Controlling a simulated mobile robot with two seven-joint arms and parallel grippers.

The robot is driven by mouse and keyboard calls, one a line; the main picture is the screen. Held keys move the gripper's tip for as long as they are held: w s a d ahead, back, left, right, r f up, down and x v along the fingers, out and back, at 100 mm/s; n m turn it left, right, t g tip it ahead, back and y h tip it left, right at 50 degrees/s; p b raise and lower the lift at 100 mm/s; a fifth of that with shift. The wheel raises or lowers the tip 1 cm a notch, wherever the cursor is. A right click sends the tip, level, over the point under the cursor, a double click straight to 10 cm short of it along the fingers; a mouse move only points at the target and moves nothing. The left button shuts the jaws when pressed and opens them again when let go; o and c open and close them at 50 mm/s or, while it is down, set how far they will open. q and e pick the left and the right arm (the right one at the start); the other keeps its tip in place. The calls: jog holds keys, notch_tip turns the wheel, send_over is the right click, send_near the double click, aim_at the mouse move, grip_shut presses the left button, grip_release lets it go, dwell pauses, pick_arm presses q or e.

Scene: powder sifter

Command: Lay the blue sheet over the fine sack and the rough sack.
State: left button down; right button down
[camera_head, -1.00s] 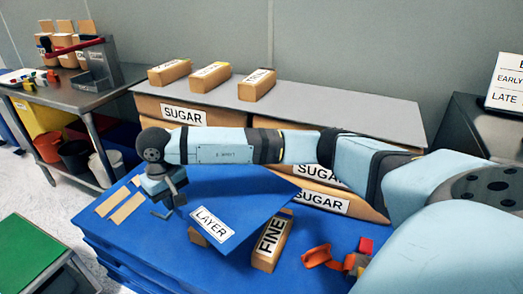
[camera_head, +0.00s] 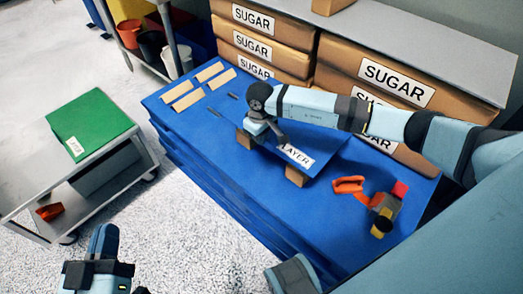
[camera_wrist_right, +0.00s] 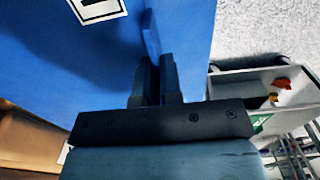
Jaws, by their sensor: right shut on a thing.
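The blue sheet (camera_head: 325,150), with a white LAYER label (camera_head: 296,155), is tilted above two tan sacks on the blue platform. My right gripper (camera_head: 280,138) is shut on its left edge; the right wrist view shows the sheet (camera_wrist_right: 85,55) at the dark fingers (camera_wrist_right: 157,80). One sack (camera_head: 297,175) shows only its end below the front edge; it seems to be the fine sack. The other, seemingly the rough sack (camera_head: 245,138), peeks out at the left. Their labels are hidden, and I cannot tell whether the sheet rests on them. My left gripper (camera_head: 103,243) is low at left, jaws unclear.
Orange and dark tools (camera_head: 383,210) lie right of the sheet on the blue platform (camera_head: 215,150). Tan strips (camera_head: 197,84) lie at its back left. A cart (camera_head: 35,175) with a green box stands at left.

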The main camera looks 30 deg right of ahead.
notch_tip(320, 180, down, 2)
jog(key=shift+f, duration=0.2)
pick_arm(q)
jog(key=shift+s+d+r+t+h+b, duration=0.1)
jog(key=shift+d+r+t+h+b, duration=0.3)
jog(key=shift+r+b, duration=0.35)
pick_arm(e)
notch_tip(320, 180, down, 4)
jog(key=shift+r, duration=0.2)
pick_arm(q)
jog(key=shift+r, duration=0.1)
jog(key=shift+f+g+b, duration=0.3)
jog(key=shift+f+b, duration=0.25)
jog(key=shift+f, duration=0.4)
pick_arm(e)
jog(key=shift+f, duration=0.6)
pick_arm(q)
jog(key=shift+r, duration=0.1)
pick_arm(e)
jog(key=c, duration=1.3)
grip_release()
pick_arm(q)
jog(key=shift+r, duration=0.1)
pick_arm(e)
jog(key=shift+r, duration=0.15)
